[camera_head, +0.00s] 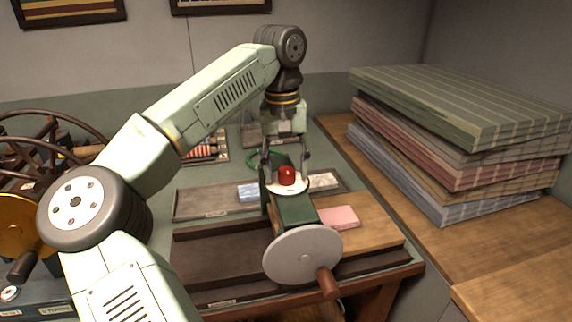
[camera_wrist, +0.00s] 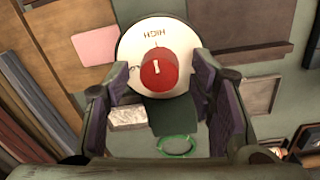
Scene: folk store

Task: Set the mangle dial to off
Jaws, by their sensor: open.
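The mangle dial (camera_wrist: 160,70) is a red knob with a short white bar, set on a white round plate (camera_wrist: 130,50). Upside-down lettering that reads HIGH stands at the plate's upper edge in the wrist view, and the white bar lies roughly in line with it. A partly hidden mark shows at the left. In the head view the red dial (camera_head: 287,176) sits on top of the green mangle (camera_head: 296,209). My gripper (camera_head: 287,157) is open, pointing down just above the dial. In the wrist view its two fingers (camera_wrist: 162,78) stand either side of the knob, with gaps; contact cannot be told.
A grey wheel (camera_head: 301,255) with a brown handle is at the mangle's front. A pink block (camera_head: 339,217) and a bluish block (camera_head: 248,191) lie nearby. Stacked striped cloths (camera_head: 450,140) stand on the wooden counter at right. A spoked wheel (camera_head: 50,135) is at far left.

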